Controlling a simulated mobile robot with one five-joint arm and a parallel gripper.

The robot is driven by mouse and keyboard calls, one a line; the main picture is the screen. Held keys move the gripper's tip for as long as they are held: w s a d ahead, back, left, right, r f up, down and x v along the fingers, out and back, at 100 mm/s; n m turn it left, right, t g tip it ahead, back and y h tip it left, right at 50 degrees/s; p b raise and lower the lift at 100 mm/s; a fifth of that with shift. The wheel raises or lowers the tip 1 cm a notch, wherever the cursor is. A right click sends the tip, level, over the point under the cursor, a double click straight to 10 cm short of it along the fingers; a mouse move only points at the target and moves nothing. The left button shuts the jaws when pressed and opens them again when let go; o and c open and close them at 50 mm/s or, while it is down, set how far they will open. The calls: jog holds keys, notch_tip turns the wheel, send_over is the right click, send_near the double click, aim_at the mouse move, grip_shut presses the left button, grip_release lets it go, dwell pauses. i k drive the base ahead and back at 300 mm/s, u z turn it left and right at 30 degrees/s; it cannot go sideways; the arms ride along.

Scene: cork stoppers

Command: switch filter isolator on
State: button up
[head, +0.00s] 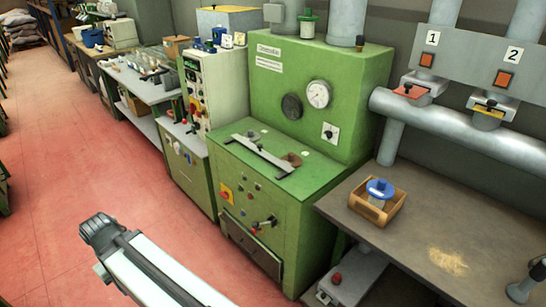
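No control here has a readable label naming it the filter isolator. A small black knob sits on a white plate (330,132) on the upper front of the green machine (281,196). A red switch on a yellow plate (226,193) is on its lower front. Another red-and-yellow switch (196,104) is on the pale control cabinet (216,88) to the left. The positions of these switches are too small to read. My arm shows at the bottom left, over the red floor and apart from the machines. I cannot make out gripper fingers.
A workbench (405,245) at right holds a wooden box (361,207) with a blue-topped item. The red floor (95,150) left of the machines is clear.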

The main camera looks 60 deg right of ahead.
aim_at(224, 195)
jog(key=z, duration=1.9)
